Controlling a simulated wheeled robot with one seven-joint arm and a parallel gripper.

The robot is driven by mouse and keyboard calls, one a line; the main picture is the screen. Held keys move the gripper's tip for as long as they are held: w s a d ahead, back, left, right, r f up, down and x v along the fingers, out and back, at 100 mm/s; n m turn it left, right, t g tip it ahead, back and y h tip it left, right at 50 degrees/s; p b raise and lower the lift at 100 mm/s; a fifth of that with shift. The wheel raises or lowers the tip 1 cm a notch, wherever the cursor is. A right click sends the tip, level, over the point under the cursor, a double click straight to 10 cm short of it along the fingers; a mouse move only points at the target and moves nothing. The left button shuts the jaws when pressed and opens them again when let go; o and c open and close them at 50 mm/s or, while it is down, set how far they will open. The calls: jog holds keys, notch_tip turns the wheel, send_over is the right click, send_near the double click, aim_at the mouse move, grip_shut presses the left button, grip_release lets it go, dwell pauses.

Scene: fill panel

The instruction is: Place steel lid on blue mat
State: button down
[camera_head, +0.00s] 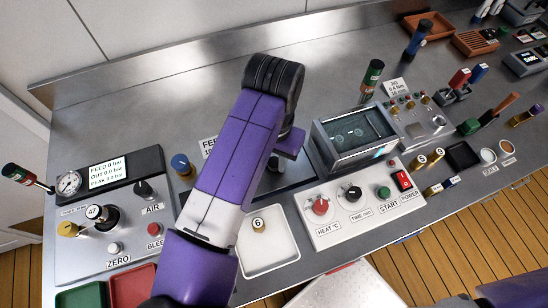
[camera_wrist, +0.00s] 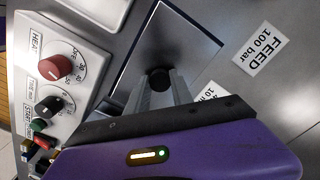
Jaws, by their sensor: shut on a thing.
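My gripper (camera_wrist: 160,84) is shut on a round black knob, which I take to be the knob of the steel lid. A smooth grey square surface with a thin dark edge, apparently the steel lid (camera_wrist: 160,42), lies around the knob in the wrist view. Its near part is hidden by my fingers and purple gripper body. I cannot tell whether it is raised or resting. In the head view my purple arm covers the fingertips and most of the lid. A dark, navy-looking patch (camera_head: 268,187) shows beside my arm; I cannot tell whether it is the blue mat.
The heater control panel (camera_head: 364,202) with knobs and the glass-fronted box (camera_head: 355,136) stand close at the right. A white tray (camera_head: 268,252) with a brass "6" piece lies in front. The gauge panel (camera_head: 107,225) is at the left. The back left counter is clear.

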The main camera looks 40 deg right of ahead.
aim_at(274, 162)
jog(key=shift+f, duration=0.3)
jog(key=shift+f, duration=0.1)
jog(key=shift+f, duration=0.1)
jog(key=c, duration=1.1)
grip_release()
notch_tip(274, 162, up, 12)
jog(key=shift+r, duration=0.25)
